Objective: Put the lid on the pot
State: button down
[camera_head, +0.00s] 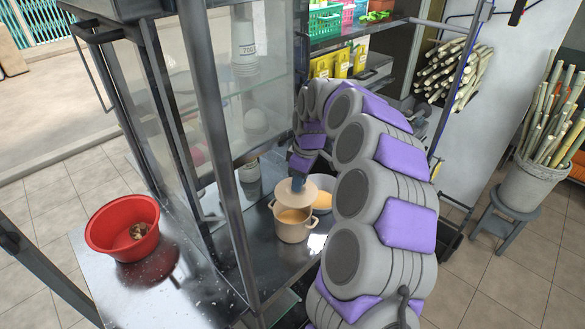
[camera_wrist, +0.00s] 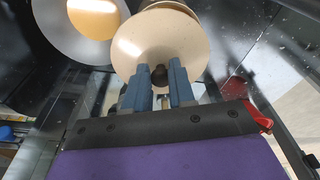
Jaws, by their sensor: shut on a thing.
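The beige pot (camera_head: 293,228) stands on the metal counter with a yellowish liquid visible inside. My gripper (camera_head: 298,183) is above the pot, with its blue fingers pointing down. It is shut on the dark knob (camera_wrist: 160,77) of the beige lid (camera_head: 297,199). The lid is tilted and covers part of my view of the pot's opening from behind; the liquid still shows in front of it. In the wrist view the lid (camera_wrist: 155,47) fills the space beyond the fingers, and only a bit of the pot's rim shows behind it. Whether the lid touches the rim I cannot tell.
A metal bowl (camera_head: 324,190) with yellow liquid stands close behind the pot, to the right. A red basin (camera_head: 122,228) sits on the counter at left. A glass cabinet with metal posts (camera_head: 222,150) stands left of the pot. Sugarcane fills a bucket (camera_head: 532,182) at far right.

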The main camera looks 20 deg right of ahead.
aim_at(293, 193)
jog(key=shift+a+r, duration=0.1)
jog(key=shift+a, duration=0.95)
jog(key=shift+s+a, duration=0.1)
jog(key=shift+a, duration=0.2)
jog(key=shift+f+b, duration=0.35)
jog(key=shift+f, duration=0.05)
jog(key=d+f, duration=0.1)
jog(key=f, duration=0.1)
jog(key=d+f+b, duration=0.1)
jog(key=shift+d+f+b, duration=0.15)
jog(key=shift+f+b, duration=0.15)
jog(key=shift+f, duration=0.05)
jog(key=shift+d+f, duration=0.1)
jog(key=shift+f, duration=0.25)
jog(key=shift+a+f, duration=0.15)
jog(key=shift+a, duration=1)
jog(key=shift+d, duration=0.95)
jog(key=shift+a, duration=0.95)
